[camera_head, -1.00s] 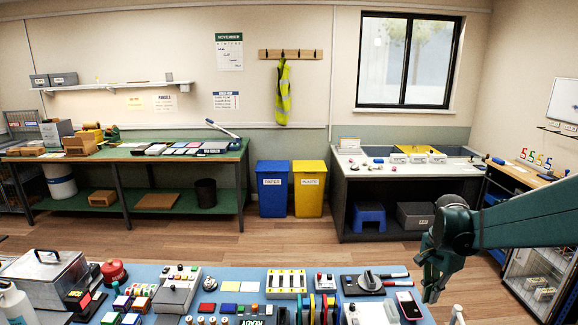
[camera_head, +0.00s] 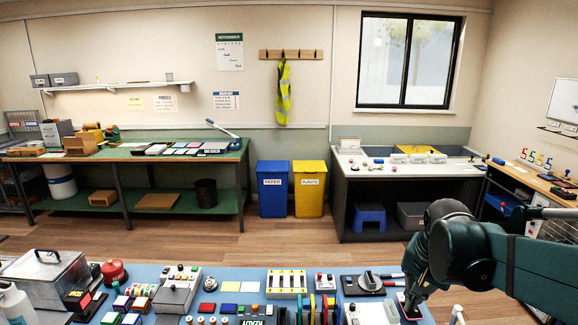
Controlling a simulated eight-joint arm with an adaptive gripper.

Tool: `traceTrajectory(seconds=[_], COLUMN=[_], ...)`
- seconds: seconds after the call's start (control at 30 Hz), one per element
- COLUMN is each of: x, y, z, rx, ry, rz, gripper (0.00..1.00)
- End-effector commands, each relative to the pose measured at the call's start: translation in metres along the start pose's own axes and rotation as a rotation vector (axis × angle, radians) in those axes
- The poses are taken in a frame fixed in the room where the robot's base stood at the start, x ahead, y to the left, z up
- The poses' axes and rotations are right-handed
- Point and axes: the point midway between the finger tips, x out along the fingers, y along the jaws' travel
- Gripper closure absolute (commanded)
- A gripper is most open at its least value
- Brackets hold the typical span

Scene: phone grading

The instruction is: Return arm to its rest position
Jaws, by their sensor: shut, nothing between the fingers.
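My dark green arm reaches in from the right edge, and my gripper (camera_head: 412,294) points down at the right end of the blue workbench (camera_head: 225,273). The gripper's fingers look closed, with nothing held between them. A phone with a pinkish edge (camera_head: 402,301) lies at the bench's front right, beside a white block (camera_head: 369,313). My fingers overlap the phone in this view and hide part of it; I cannot tell whether they touch it.
Coloured upright slots (camera_head: 321,308), a black device with red-handled tools (camera_head: 367,283) and a yellow-and-white tray (camera_head: 286,281) crowd the bench left of my gripper. A white bottle-like top (camera_head: 457,315) stands to its right. Open floor (camera_head: 290,240) lies beyond the bench.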

Motion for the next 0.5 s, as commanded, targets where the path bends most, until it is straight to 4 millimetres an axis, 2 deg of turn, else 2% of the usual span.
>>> traceTrajectory(seconds=[0.5], x=[-0.035], y=[-0.002], z=[0.067], rx=[-0.270], ry=[0.107], rz=[-0.087], gripper=[1.00])
